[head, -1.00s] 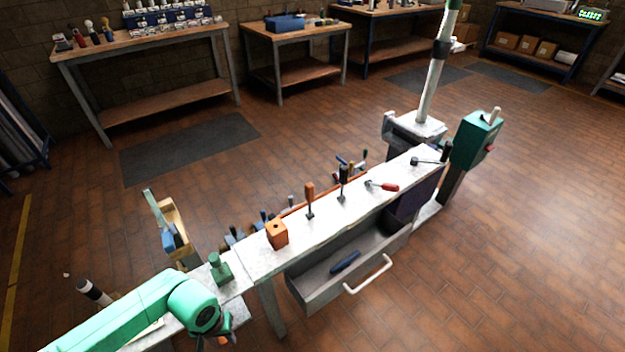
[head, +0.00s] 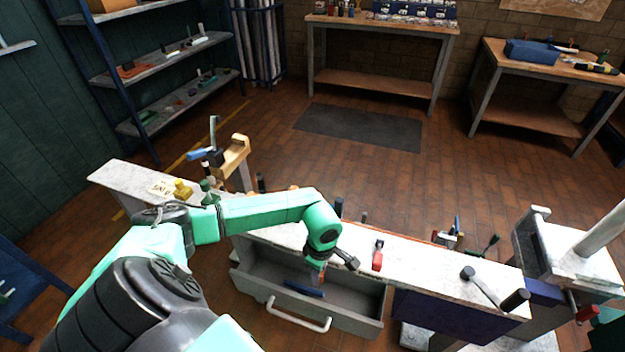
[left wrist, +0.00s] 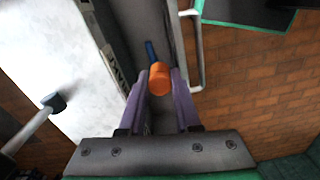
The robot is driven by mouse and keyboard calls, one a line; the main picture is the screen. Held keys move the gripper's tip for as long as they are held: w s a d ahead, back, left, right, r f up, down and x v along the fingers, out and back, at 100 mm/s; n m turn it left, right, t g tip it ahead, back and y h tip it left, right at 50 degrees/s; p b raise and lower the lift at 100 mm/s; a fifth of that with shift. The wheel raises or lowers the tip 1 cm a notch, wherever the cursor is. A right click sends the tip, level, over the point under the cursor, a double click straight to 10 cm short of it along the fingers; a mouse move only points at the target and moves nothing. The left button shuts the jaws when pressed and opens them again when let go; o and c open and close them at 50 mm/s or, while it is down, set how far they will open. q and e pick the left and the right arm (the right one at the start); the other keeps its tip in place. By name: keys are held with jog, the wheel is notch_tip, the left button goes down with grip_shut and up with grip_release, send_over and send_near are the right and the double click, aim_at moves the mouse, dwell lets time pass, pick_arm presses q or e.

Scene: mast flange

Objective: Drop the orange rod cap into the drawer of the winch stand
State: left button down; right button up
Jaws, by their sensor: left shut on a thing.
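The orange rod cap (left wrist: 160,78) is a short orange cylinder. It is held between the purple fingers of my left gripper (left wrist: 162,92) in the left wrist view. In the head view my left gripper (head: 318,268) points down over the open drawer (head: 352,312) of the winch stand (head: 425,262). The drawer is grey with a pale bar handle (head: 300,318). A blue-handled tool (head: 304,289) lies inside it. The cap's height above the drawer floor is hard to tell. My right gripper is out of view.
The stand's white top carries a red-handled tool (head: 377,258) and a dark-headed lever (head: 485,285) on the right. A yellow piece (head: 182,189) stands on the left part. Most of the drawer's right half is free.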

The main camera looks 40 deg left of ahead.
pick_arm(q)
jog(key=w+a+r+n+b, duration=0.2)
jog(key=a+n, duration=0.5)
jog(key=n, duration=1.1)
notch_tip(320, 180, down, 5)
jog(key=b, duration=0.3)
jog(key=shift+w+d+r+b, duration=0.1)
jog(key=shift+d+r+b, duration=0.1)
jog(key=shift+b, duration=0.1)
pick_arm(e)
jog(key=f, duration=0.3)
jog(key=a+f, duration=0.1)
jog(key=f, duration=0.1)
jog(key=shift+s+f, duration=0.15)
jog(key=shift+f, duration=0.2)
pick_arm(q)
jog(key=c, duration=0.5)
grip_release()
jog(key=shift+c, duration=0.2)
notch_tip(320, 180, up, 15)
jog(key=shift+f, duration=0.2)
